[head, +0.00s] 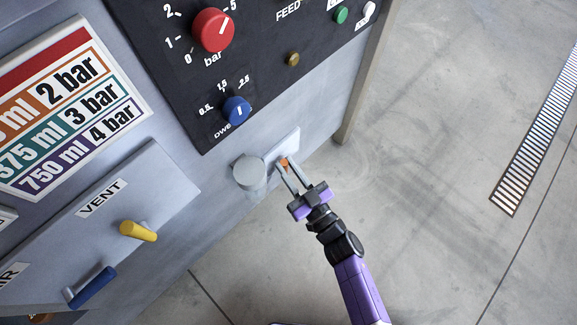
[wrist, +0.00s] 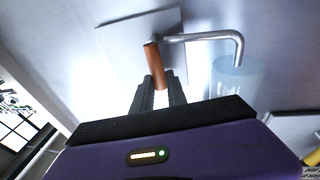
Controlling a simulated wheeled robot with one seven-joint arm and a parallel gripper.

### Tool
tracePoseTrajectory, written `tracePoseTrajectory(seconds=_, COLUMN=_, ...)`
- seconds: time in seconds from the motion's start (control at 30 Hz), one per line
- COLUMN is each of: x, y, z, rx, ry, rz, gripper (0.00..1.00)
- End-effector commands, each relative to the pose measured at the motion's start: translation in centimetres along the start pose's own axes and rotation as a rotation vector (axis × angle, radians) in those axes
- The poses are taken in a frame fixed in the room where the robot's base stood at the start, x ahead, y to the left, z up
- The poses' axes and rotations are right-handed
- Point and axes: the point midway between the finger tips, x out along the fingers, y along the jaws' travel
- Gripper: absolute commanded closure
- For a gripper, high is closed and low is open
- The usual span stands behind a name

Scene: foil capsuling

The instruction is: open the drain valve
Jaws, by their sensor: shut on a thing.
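The drain valve has an orange-brown handle (wrist: 152,62) and a bent silver spout (wrist: 215,37) on a pale plate (wrist: 125,30) on the machine's front, in the wrist view. In the head view the handle (head: 284,162) shows as a small orange tip between my fingers. My gripper (head: 285,168) reaches it from the lower right and is shut on the handle. In the wrist view my gripper's fingers (wrist: 157,90) hold the handle's lower part. Most of the spout is hidden in the head view.
A translucent cup (wrist: 236,78) is under the spout; a grey round-topped thing (head: 249,172) stands left of my gripper. A yellow vent lever (head: 138,231) and blue lever (head: 92,288) are at lower left. A red dial (head: 213,31) and blue dial (head: 237,110) sit above. Open floor lies right.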

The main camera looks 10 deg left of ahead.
Motion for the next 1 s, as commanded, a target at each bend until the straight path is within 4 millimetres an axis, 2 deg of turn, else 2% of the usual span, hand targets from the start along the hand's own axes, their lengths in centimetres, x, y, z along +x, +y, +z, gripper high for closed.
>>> tracePoseTrajectory(seconds=0.3, x=-0.1, y=0.0, z=0.0, rx=-0.002, ry=0.001, rz=-0.001, gripper=1.00)
tracePoseTrajectory(seconds=0.33, x=-0.1, y=0.0, z=0.0, rx=-0.002, ry=0.001, rz=-0.001, gripper=0.76)
tracePoseTrajectory(seconds=0.4, x=-0.1, y=0.0, z=0.0, rx=-0.002, ry=0.001, rz=-0.001, gripper=0.62)
tracePoseTrajectory(seconds=0.43, x=-0.1, y=0.0, z=0.0, rx=-0.002, ry=0.001, rz=-0.001, gripper=0.60)
tracePoseTrajectory(seconds=0.77, x=-0.2, y=0.0, z=0.0, rx=-0.001, ry=-0.001, rz=-0.001, gripper=0.60)
tracePoseTrajectory(seconds=0.87, x=-1.1, y=0.0, z=-0.1, rx=0.000, ry=-0.003, rz=0.000, gripper=0.60)
tracePoseTrajectory(seconds=1.0, x=-3.4, y=0.0, z=-0.1, rx=0.000, ry=-0.003, rz=0.001, gripper=0.60)
